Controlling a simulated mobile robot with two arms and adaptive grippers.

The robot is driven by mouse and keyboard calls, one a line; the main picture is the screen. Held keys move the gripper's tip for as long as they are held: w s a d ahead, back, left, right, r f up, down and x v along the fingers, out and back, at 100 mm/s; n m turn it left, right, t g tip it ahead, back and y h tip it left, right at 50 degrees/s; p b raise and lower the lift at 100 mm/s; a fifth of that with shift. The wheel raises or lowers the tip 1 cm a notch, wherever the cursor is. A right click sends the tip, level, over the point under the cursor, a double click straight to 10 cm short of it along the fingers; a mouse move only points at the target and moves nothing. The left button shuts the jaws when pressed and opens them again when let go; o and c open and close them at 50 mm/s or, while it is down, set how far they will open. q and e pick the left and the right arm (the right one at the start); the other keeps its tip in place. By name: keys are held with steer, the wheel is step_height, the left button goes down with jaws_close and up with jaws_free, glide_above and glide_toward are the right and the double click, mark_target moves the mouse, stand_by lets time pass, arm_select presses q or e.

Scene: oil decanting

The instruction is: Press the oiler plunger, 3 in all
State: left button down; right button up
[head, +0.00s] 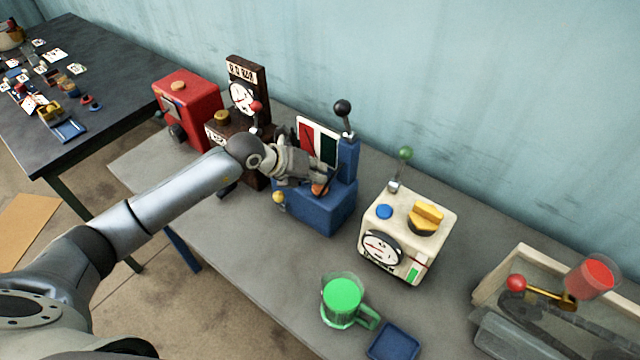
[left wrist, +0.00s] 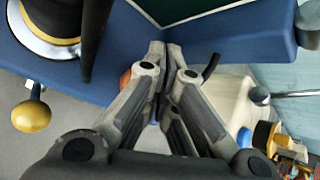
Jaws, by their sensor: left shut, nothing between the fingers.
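My left gripper (head: 320,176) is shut and empty. It reaches over the blue machine (head: 325,212), its fingertips low in front of the machine's upright post. The machine has a black-knobbed lever (head: 342,108), a red, white and green panel (head: 318,142) and a yellow ball knob (head: 279,197). A small orange part (head: 319,189) shows right by the fingertips; I cannot tell if it is the oiler plunger or if I touch it. In the left wrist view, the closed fingers (left wrist: 164,50) point at the blue body (left wrist: 225,40), with the orange part half hidden behind a finger. My right gripper is out of view.
A cream machine (head: 400,240) with a yellow knob stands to the right. A green-filled mug (head: 343,296) and blue dish (head: 395,342) are in front. A wooden crate (head: 488,285) is at far right. A dark machine (head: 238,90) and red box (head: 188,108) stand left.

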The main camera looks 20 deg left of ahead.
arm_select(q)
steer(key=shift+r, duration=0.15)
steer(key=shift+w+r, duration=0.1)
steer(key=shift+r, duration=0.1)
step_height(320, 180, up, 4)
steer(key=p, duration=0.3)
steer(key=shift+r, duration=0.25)
stand_by(1.1)
stand_by(0.5)
step_height(320, 180, up, 4)
steer(key=shift+f+p, duration=0.1)
steer(key=shift+p, duration=0.8)
